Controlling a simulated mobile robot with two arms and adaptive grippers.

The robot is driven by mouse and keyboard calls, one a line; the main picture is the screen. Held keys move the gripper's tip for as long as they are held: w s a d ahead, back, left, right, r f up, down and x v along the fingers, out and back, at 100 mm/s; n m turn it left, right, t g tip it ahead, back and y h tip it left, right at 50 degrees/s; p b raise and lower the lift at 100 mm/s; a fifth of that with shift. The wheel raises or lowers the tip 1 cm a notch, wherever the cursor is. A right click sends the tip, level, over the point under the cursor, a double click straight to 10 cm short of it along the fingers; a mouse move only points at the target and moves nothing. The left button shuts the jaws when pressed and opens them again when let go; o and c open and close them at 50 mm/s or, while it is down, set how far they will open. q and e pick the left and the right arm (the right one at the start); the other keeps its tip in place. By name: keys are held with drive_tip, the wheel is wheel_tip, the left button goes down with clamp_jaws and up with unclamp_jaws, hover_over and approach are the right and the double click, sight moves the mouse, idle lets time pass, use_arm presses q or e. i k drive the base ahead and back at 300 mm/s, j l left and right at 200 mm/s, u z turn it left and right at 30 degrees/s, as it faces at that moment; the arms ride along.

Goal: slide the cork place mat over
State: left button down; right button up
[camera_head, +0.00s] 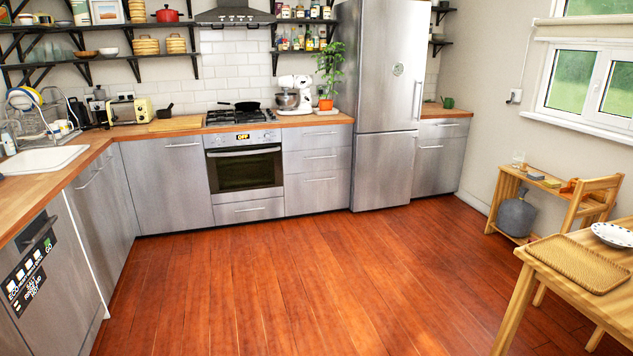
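A tan, rectangular mat or tray with a woven look and a slightly raised rim (578,262) lies flat on the wooden table (540,275) at the lower right. It looks like the cork place mat, though I cannot tell its material for certain. A white plate with a dotted rim (613,234) sits on the table behind it, close to its far right side. Neither of my grippers is in view, and nothing touches the mat from above.
Open wooden floor (290,280) fills the middle of the room. A wooden chair (595,198) stands behind the table, beside a low shelf (510,190). Steel-fronted cabinets, an oven (245,170) and a fridge (385,110) line the back. A wooden counter (50,180) runs along the left.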

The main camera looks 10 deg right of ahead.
sight(595, 273)
drive_tip(key=i+l+z, duration=0.15)
drive_tip(key=i+z, duration=0.3)
drive_tip(key=i, duration=0.15)
drive_tip(key=i+j+z, duration=0.1)
drive_tip(key=i+z, duration=0.4)
drive_tip(key=i+j+z, duration=0.45)
drive_tip(key=i, duration=0.15)
drive_tip(key=i+l, duration=0.05)
drive_tip(key=l, duration=0.05)
